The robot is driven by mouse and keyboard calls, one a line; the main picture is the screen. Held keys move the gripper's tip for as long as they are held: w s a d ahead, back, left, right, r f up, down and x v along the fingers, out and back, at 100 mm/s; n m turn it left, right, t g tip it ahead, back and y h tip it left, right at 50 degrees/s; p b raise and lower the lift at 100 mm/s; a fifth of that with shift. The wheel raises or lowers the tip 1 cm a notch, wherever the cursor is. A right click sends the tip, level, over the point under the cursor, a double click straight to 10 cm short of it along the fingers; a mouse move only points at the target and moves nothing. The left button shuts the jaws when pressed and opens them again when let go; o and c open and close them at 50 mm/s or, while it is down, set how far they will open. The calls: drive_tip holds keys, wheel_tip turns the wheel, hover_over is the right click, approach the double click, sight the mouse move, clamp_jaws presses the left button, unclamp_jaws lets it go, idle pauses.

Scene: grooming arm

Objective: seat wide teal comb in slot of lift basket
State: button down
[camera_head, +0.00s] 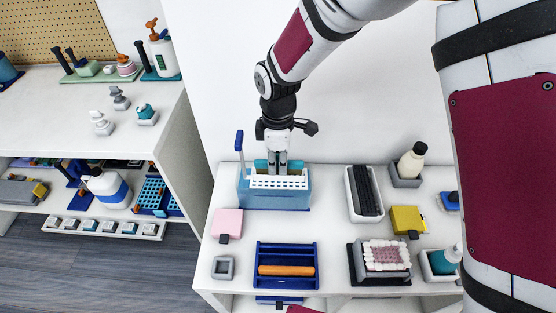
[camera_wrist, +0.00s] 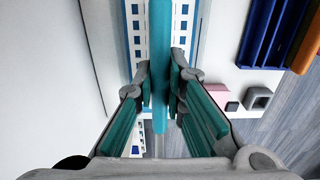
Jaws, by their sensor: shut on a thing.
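The wide teal comb shows edge-on in the wrist view (camera_wrist: 160,60), between my two fingers. In the head view its teal body (camera_head: 261,166) shows on either side of my gripper (camera_head: 278,163). My gripper is shut on it, pointing down over the lift basket. The lift basket has a white slotted rack (camera_head: 279,182) in a blue tub (camera_head: 273,201), with a blue upright handle at left. The comb stands at the back part of the rack. Its lower edge is hidden, so I cannot tell whether it is inside a slot.
In front of the tub are a pink block (camera_head: 227,222), a blue tray with an orange bar (camera_head: 287,270) and a grey square ring (camera_head: 223,267). A black comb-like strip in a white tray (camera_head: 355,212) stands to the right. The wall is close behind.

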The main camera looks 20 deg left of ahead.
drive_tip(key=shift+f, duration=0.35)
drive_tip(key=c, duration=1.6)
unclamp_jaws()
drive_tip(key=shift+o, duration=0.2)
wheel_tip(320, 180, up, 12)
drive_tip(key=o, duration=1.4)
drive_tip(key=shift+c, duration=0.2)
wheel_tip(320, 180, up, 9)
drive_tip(key=p, duration=0.4)
hover_over(278, 161)
